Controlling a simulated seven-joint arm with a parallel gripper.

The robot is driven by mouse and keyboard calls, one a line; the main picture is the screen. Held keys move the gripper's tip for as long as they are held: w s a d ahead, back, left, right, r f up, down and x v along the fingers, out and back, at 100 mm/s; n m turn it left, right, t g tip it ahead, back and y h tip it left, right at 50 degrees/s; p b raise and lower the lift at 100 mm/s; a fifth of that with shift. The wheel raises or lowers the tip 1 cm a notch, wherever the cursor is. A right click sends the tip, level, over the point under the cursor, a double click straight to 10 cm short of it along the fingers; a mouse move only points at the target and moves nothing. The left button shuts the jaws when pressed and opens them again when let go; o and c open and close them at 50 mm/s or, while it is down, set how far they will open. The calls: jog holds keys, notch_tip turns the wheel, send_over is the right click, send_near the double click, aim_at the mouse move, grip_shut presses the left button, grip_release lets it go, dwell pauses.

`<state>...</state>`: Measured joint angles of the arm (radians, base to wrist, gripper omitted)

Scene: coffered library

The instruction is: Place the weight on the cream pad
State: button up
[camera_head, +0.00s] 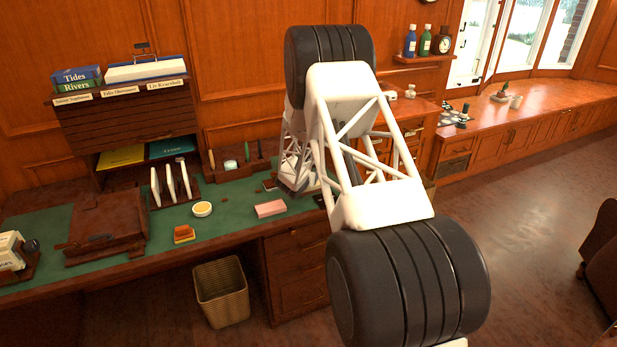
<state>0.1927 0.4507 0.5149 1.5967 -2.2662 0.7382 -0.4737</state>
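I cannot pick out the weight for certain, nor a cream pad. On the green desk top (236,197) a round pale dish with a yellow top (202,209) stands left of a pink block (270,208). A small orange and red item (184,234) lies nearer the front edge. A small dark item (270,185) lies close to my arm. My arm reaches down over the right part of the desk and hides what is behind it. My gripper's fingers cannot be made out.
A brown leather case (106,226) lies on the left of the desk. Upright white items in a rack (171,183) and a dark pen stand (241,169) stand at the back. A wicker basket (221,291) is on the floor. The desk middle has free room.

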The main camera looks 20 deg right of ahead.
jog(key=shift+f, duration=0.3)
jog(key=shift+f, duration=0.1)
jog(key=o, duration=1.2)
jog(key=shift+v, duration=6.1)
